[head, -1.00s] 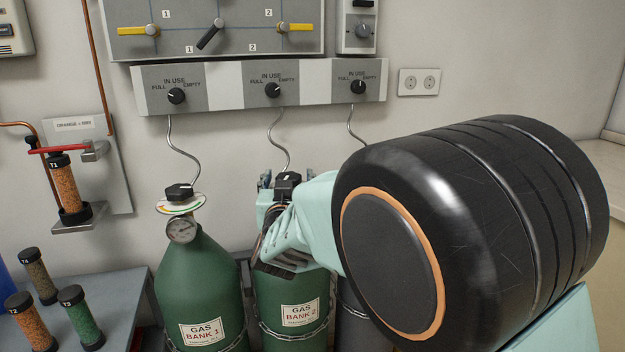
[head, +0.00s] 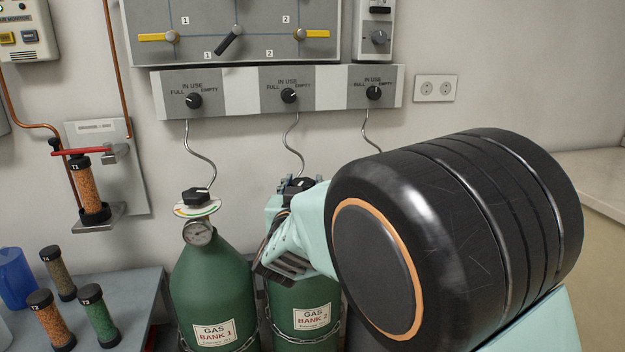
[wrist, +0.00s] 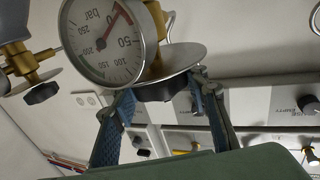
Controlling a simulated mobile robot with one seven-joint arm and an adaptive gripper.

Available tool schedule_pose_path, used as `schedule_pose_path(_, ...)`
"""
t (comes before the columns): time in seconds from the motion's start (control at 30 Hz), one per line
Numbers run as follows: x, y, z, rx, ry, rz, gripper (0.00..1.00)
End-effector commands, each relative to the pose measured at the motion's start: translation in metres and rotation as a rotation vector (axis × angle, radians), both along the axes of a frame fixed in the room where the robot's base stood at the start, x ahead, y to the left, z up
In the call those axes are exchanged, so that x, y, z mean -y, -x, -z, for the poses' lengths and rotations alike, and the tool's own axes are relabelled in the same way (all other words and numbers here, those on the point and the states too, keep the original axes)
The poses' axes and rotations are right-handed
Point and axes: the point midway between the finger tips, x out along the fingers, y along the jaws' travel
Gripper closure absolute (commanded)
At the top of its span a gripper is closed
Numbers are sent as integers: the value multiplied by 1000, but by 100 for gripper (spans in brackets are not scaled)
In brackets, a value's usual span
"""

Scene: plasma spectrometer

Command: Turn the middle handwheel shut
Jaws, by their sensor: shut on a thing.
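The middle handwheel (head: 302,184) is a black knob on top of the green Gas Bank 2 cylinder (head: 287,298). My gripper (head: 297,190) is at it, coming in from the right; its dark fingers partly hide the valve. In the wrist view the black handwheel (wrist: 160,92) shows under a round pale disc (wrist: 180,62), with the blue-grey fingers of my gripper (wrist: 163,88) on either side, shut on it. A pressure gauge (wrist: 100,42) marked in bar stands beside the disc. How far the handwheel is turned cannot be told.
The Gas Bank 1 cylinder (head: 215,290) stands close on the left, with its own black handwheel (head: 196,196). The third cylinder is mostly hidden behind my arm. A knob panel (head: 330,90) is on the wall above. Several capped tubes stand on a table (head: 135,300) at left.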

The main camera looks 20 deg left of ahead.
Motion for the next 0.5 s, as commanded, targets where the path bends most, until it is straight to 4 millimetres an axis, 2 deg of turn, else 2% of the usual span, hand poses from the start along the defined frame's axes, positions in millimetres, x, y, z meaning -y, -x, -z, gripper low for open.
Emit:
schedule_pose_path(0.13, -2, 1, -5, -3, 2, 81, 83)
schedule_pose_path(0.5, -3, 0, -4, -2, 2, 383, 83)
